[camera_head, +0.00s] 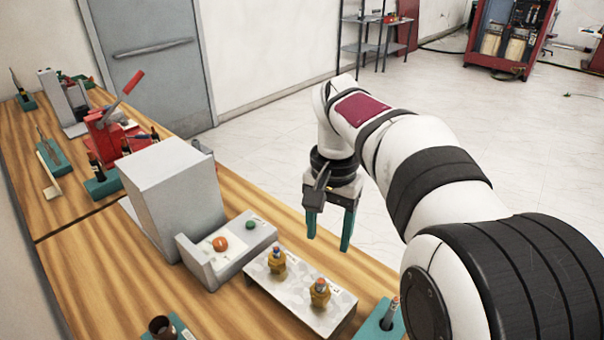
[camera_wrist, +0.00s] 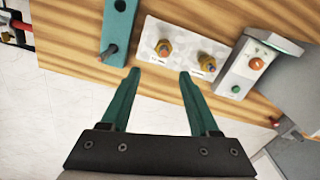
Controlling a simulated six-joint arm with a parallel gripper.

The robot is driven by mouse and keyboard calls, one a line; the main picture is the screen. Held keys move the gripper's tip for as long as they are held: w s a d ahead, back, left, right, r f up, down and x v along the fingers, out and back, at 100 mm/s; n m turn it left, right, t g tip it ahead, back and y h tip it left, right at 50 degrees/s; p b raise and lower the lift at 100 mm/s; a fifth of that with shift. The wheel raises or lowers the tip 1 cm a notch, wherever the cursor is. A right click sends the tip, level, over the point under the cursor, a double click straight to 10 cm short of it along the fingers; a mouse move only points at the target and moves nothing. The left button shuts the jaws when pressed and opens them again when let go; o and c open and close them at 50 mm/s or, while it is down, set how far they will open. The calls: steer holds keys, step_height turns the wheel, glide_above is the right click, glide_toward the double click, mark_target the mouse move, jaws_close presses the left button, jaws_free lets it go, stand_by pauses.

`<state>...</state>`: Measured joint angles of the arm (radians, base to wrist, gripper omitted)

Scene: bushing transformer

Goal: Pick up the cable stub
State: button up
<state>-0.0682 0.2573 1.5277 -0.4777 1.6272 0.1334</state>
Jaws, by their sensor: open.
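A short upright stub with a reddish tip, which looks like the cable stub (camera_head: 391,312), stands in a teal holder (camera_head: 371,330) at the table's front right edge in the head view, partly beside my arm. In the wrist view the teal holder (camera_wrist: 117,28) lies at upper left with a dark stub (camera_wrist: 109,52) at its near end; I cannot tell for certain it is the same piece. My gripper (camera_head: 328,243) hangs fingers-down past the table's right edge, apart from the holder. Its teal fingers (camera_wrist: 158,72) are spread, with nothing between them.
A pale plate (camera_head: 325,307) with two brass fittings (camera_head: 278,262) (camera_head: 319,293) is beside the holder. A grey machine (camera_head: 180,195) with an orange and a green button stands behind. A red lever press (camera_head: 105,130) and several teal holders stand farther left. Open floor lies right of the table.

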mark_target(321, 281)
steer(key=f, duration=0.5)
steer(key=w+f, duration=0.1)
steer(key=f, duration=1)
steer(key=shift+w+a, duration=0.2)
steer(key=shift+w, duration=0.15)
jaws_close()
steer(key=shift+r, duration=0.1)
